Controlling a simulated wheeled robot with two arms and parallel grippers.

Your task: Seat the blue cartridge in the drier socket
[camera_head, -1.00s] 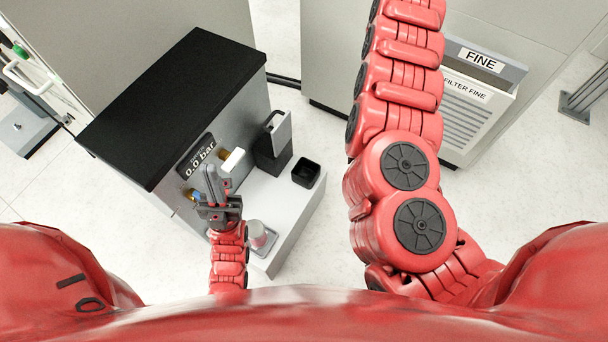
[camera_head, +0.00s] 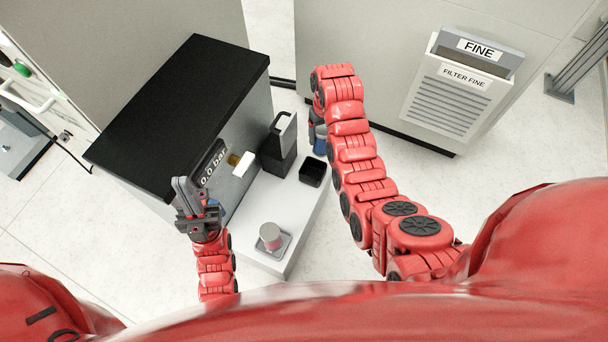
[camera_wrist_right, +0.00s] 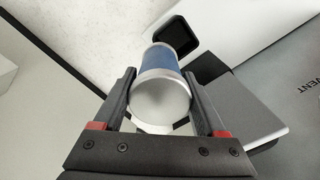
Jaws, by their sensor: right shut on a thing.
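The blue cartridge (camera_wrist_right: 160,68) is a blue cylinder with a pale metal end, held between the fingers of my right gripper (camera_wrist_right: 165,105) in the right wrist view. In the head view its blue side (camera_head: 320,147) shows below my right gripper (camera_head: 317,118), beside the far end of the pale ledge. An open black square cup (camera_head: 313,172) stands on the ledge close by, and also shows past the cartridge in the wrist view (camera_wrist_right: 178,37). I cannot tell for sure which opening is the drier socket. My left gripper (camera_head: 186,192) is before the machine's front; its finger gap is unclear.
A pinkish cylinder (camera_head: 269,235) stands on a grey square plate nearer me. A FINE filter bin (camera_head: 460,85) is at right.

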